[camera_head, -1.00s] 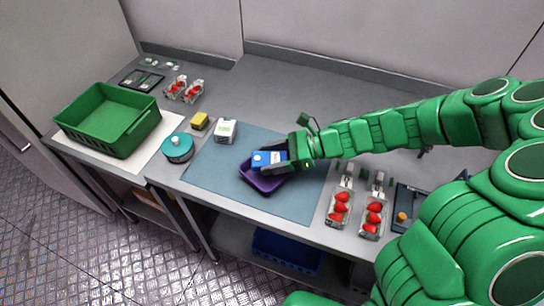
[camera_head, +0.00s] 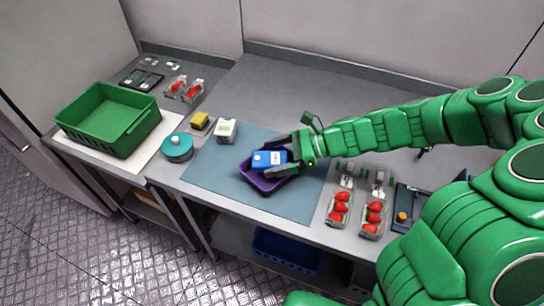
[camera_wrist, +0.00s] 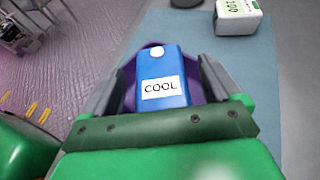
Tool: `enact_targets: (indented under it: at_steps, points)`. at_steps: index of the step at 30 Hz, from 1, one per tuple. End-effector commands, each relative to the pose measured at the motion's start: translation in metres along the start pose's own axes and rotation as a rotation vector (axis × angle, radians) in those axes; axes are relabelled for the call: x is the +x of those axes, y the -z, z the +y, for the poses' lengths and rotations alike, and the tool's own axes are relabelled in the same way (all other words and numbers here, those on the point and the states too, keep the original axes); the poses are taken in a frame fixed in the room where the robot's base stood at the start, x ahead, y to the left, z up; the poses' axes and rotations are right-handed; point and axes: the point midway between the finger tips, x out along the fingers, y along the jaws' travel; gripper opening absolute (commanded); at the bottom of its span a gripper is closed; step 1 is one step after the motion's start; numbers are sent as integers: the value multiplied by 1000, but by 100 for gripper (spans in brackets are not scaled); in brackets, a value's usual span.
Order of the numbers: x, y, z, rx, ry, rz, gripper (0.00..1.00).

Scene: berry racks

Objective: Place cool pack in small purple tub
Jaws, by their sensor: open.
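The blue cool pack (camera_head: 268,160), with a white label reading COOL, is at the small purple tub (camera_head: 262,184) on the blue-grey mat. In the wrist view the cool pack (camera_wrist: 163,80) lies between the two fingers of my gripper (camera_wrist: 157,85), with a gap showing on each side. My gripper (camera_head: 287,160) is open at the tub's right side. The purple tub (camera_wrist: 130,80) shows only in part behind the pack. Whether the pack rests on the tub's floor or leans on its rim is hard to tell.
A green crate (camera_head: 108,120) is at far left. Strawberry punnets (camera_head: 339,210) stand right of the mat. The back of the counter is clear.

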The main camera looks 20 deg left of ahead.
Motion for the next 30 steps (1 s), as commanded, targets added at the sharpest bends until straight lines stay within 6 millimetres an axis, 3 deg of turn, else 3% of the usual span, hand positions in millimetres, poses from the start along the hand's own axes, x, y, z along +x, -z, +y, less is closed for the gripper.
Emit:
enact_targets:
  at_steps: [18, 24, 30]
  points:
    - [-96, 0, 0, -1, 0, 0, 91]
    - [-110, 0, 0, -1, 2, 1, 91]
    - [-112, 0, 0, 0, 0, -1, 91]
